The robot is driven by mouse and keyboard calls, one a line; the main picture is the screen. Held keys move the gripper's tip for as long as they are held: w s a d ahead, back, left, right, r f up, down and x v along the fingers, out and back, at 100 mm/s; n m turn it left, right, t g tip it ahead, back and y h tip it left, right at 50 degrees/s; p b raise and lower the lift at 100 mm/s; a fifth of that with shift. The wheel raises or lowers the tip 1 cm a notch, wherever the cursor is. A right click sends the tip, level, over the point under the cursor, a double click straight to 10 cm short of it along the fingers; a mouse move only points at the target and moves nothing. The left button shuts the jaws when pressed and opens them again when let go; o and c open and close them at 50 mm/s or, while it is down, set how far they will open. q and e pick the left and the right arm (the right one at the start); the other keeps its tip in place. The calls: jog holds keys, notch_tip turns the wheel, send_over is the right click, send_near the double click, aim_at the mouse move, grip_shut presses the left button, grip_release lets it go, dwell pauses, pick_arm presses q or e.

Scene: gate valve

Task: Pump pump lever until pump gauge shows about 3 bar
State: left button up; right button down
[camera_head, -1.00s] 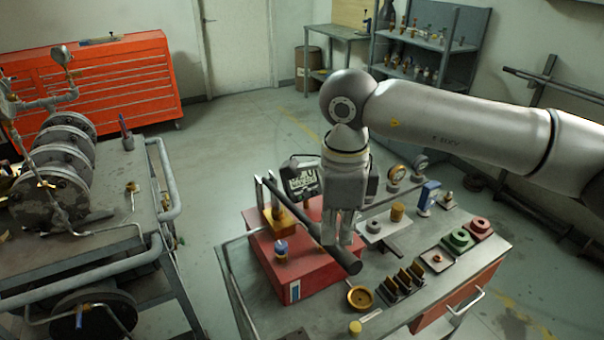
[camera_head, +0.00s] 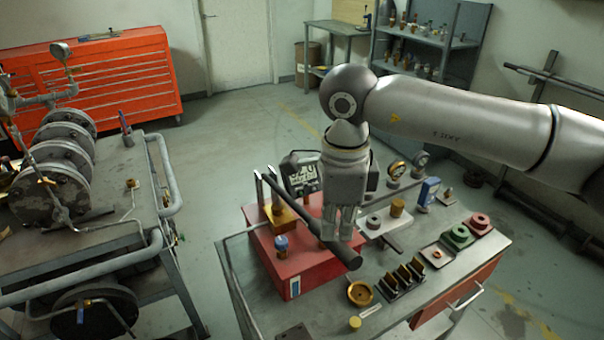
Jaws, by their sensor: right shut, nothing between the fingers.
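The red pump box (camera_head: 300,268) sits on the cart top, with a brass block (camera_head: 281,216) on it. The dark pump lever (camera_head: 312,221) slopes from the block down toward the front right, its thick end past the box's edge. My right gripper (camera_head: 338,235) points down at the lever near that end. It is shut with nothing between its fingers and overlaps the lever; whether it touches cannot be told. A dark-framed device (camera_head: 302,173) stands behind the box, partly hidden. I cannot tell which dial is the pump gauge, and no reading is legible. My left gripper is out of view.
Small dial gauges (camera_head: 397,169) stand at the cart's back right. A brass dish (camera_head: 360,294), dark slotted holder (camera_head: 402,280) and green and red parts (camera_head: 460,236) lie right of the pump. A pipe-and-flange cart (camera_head: 110,215) stands left, with clear floor between.

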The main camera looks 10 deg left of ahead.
aim_at(336, 239)
dwell(0.4)
jog(key=shift+f+b, duration=2.55)
jog(key=shift+f, duration=0.5)
jog(key=shift+r, duration=0.1)
notch_tip(336, 239, up, 6)
jog(key=p, duration=0.3)
jog(key=shift+p, duration=0.3)
